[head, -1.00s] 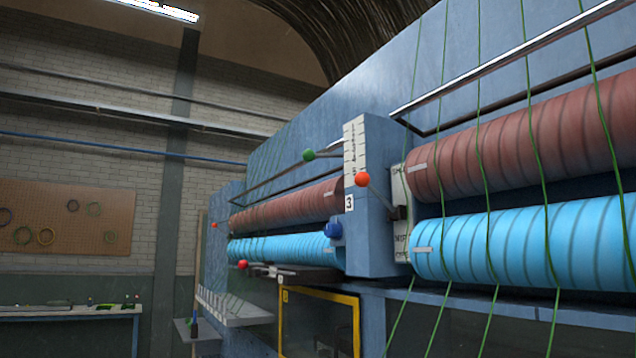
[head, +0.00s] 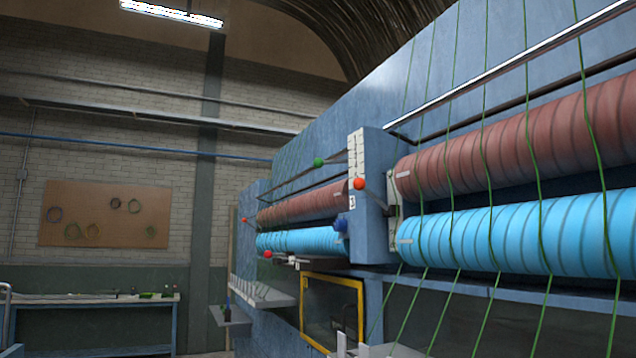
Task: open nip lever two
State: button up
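A large blue machine carries brown rollers (head: 500,148) above bright blue rollers (head: 520,240), with green yarns running down over them. A blue post (head: 374,205) marked 3 stands between two roller sections. An orange-red ball knob (head: 359,184) sits at the post's front, and a green ball knob (head: 319,162) is just left of it. Further left are a small red knob (head: 244,219) and another red knob (head: 268,254) below it. I cannot tell which of these is nip lever two; no label 2 is readable by the knobs. My gripper is not in view.
A yellow-framed opening (head: 333,311) is in the machine's lower front, with a grey shelf (head: 262,292) to its left. A workbench (head: 95,302) stands by the brick wall under a pegboard (head: 105,214) with several rings. White upright parts show at the bottom edge.

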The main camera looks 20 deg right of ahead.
aim_at(359, 184)
jog(key=u, duration=0.15)
jog(key=i, duration=0.9)
jog(key=z, duration=0.1)
